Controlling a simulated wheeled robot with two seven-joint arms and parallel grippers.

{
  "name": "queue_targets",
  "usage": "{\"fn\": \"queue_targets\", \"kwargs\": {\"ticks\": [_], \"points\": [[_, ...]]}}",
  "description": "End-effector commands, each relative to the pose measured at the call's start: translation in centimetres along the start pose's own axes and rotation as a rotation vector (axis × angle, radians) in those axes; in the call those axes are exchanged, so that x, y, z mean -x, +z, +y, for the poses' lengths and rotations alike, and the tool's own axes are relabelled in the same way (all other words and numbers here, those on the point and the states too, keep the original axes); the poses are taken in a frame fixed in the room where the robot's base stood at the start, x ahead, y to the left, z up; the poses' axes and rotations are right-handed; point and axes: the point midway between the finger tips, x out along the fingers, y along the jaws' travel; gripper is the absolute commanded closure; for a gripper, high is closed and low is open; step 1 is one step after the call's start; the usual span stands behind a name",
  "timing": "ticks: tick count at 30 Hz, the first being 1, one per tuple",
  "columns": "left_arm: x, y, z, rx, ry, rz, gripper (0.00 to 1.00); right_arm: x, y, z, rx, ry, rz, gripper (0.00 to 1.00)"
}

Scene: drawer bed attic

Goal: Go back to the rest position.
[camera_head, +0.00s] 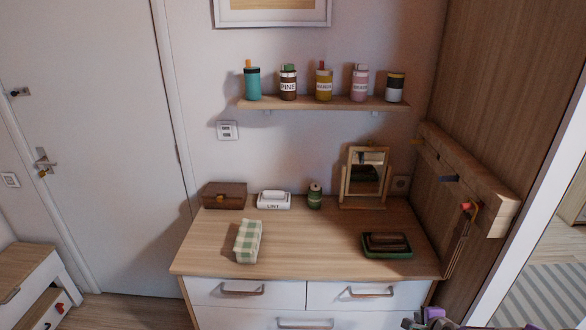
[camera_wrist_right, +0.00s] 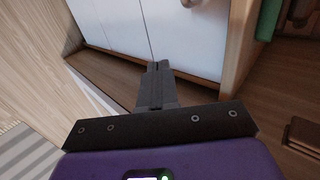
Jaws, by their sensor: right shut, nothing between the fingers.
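My right gripper (camera_head: 428,317) shows only in part at the bottom edge of the head view, in front of the dresser's right side. In the right wrist view its dark fingers (camera_wrist_right: 158,66) are together with nothing between them. White panels and wood lie beyond the fingertips, and the gripper appears clear of them. My left gripper is in neither view.
A wooden-topped dresser (camera_head: 310,238) with white drawers stands ahead. It bears a checked cloth (camera_head: 248,241), a green tray (camera_head: 388,252), a mirror (camera_head: 365,178) and a brown box (camera_head: 224,195). A peg rail (camera_head: 480,185) juts out at right. A small cabinet (camera_head: 25,275) stands at left.

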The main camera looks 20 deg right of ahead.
Motion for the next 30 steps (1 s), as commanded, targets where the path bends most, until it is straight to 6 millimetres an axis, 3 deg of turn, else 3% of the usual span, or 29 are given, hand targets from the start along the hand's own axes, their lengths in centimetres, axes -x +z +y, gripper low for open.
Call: {"fn": "queue_targets", "kwargs": {"ticks": [2,5,8,12,15,18,21,24,30], "points": [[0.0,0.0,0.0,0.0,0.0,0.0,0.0,-0.5,1.6,0.5,0.023,0.013,-0.03,1.0],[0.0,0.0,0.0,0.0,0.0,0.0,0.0,-1.7,5.8,2.1,0.099,0.05,-0.107,1.0],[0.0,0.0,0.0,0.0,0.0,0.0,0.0,-2.8,12.2,5.1,0.23,0.105,-0.227,1.0],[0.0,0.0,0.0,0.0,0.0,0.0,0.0,-2.5,21.4,10.6,0.467,0.189,-0.414,1.0],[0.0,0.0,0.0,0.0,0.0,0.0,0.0,-1.1,26.9,15.0,0.655,0.242,-0.545,1.0],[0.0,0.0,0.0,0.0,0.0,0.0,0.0,1.2,31.0,19.6,0.853,0.291,-0.671,1.0],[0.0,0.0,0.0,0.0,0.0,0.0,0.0,3.7,33.5,23.7,1.039,0.332,-0.78,1.0],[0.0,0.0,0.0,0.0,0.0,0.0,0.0,5.7,34.7,26.7,1.19,0.361,-0.861,1.0],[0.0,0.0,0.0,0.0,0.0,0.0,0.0,7.7,35.1,29.4,1.342,0.385,-0.935,1.0]]}}
